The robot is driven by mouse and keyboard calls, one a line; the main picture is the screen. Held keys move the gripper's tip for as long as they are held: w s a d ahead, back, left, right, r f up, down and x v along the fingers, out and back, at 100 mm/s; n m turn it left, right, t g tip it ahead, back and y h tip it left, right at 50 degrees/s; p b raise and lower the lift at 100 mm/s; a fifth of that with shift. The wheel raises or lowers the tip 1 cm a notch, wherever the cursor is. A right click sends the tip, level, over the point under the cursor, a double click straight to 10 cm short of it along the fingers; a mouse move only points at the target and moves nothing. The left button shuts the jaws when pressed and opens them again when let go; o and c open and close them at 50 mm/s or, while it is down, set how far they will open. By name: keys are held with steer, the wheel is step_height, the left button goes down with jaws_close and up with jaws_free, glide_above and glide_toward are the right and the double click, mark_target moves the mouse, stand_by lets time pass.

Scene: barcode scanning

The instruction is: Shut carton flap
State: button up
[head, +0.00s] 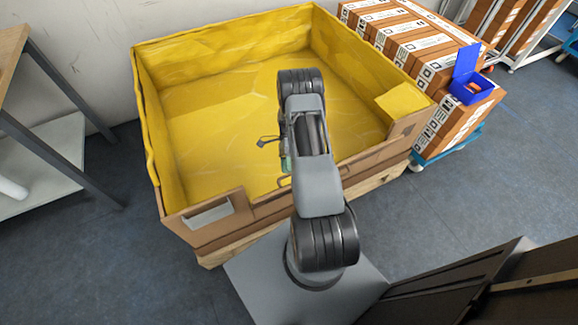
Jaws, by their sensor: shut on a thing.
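A large brown carton (215,232) lined with yellow sheet stands in the middle of the head view, open at the top. Its front wall has a low gap in the middle, between two higher corner parts with cut-out holes. The carton flap (268,212) is at this low front part and is largely hidden behind my arm. My gripper (285,163) shows only as a small part left of my arm, at the front edge of the carton. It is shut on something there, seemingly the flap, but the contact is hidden.
Brown boxes with white labels (425,60) are stacked to the right, with a blue bin (470,88) on top. A table with a lower shelf (60,165) stands at left. Dark furniture (470,295) is at the lower right.

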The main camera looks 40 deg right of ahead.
steer(key=shift+f, duration=0.65)
steer(key=o, duration=0.8)
steer(key=shift+r, duration=0.1)
steer(key=shift+c, duration=0.6)
